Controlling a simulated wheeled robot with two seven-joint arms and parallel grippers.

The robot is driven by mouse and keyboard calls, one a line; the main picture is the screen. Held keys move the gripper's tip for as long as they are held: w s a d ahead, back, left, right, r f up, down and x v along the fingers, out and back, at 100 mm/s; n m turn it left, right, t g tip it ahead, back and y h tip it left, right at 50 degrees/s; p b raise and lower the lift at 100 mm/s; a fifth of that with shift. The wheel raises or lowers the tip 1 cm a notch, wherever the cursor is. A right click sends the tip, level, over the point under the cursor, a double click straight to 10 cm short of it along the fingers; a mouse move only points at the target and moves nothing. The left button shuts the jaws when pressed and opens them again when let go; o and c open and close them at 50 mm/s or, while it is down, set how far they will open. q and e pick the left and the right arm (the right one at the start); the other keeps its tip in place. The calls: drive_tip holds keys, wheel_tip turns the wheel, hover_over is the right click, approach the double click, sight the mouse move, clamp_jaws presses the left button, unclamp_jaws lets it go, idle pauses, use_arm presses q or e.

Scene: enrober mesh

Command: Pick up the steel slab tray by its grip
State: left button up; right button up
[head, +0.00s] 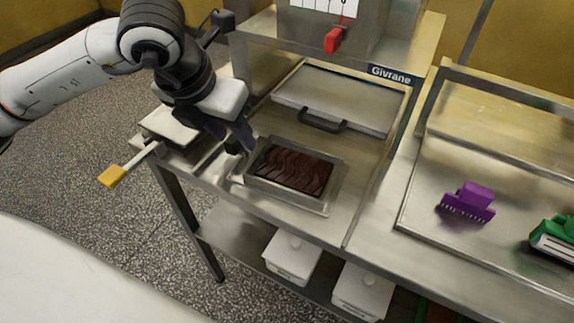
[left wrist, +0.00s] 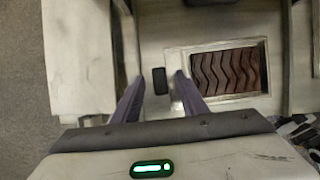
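The steel slab tray (head: 262,184) lies on the steel bench in the head view, with a dark, wavy-topped brown slab (head: 292,168) in it. In the left wrist view the tray (left wrist: 264,68) is right of centre, and its small black grip (left wrist: 159,80) is at its left side. My left gripper (head: 240,146) is at the tray's left end. In the left wrist view its two fingers (left wrist: 159,84) are apart, one on each side of the grip, with a gap on both sides. The fingers hide the grip in the head view. My right gripper is not in view.
Behind the tray is a steel panel (head: 345,98) with a black handle (head: 308,119), under a housing with a red lever (head: 335,40). A yellow-ended bar (head: 112,176) juts out at left. A purple comb-like tool (head: 467,202) and green tool (head: 553,238) lie at right. White tubs (head: 290,258) stand below.

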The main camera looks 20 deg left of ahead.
use_arm(q)
drive_tip(key=shift+c, duration=0.4)
clamp_jaws()
drive_tip(key=shift+w+r, duration=0.1)
drive_tip(key=shift+r, duration=0.1)
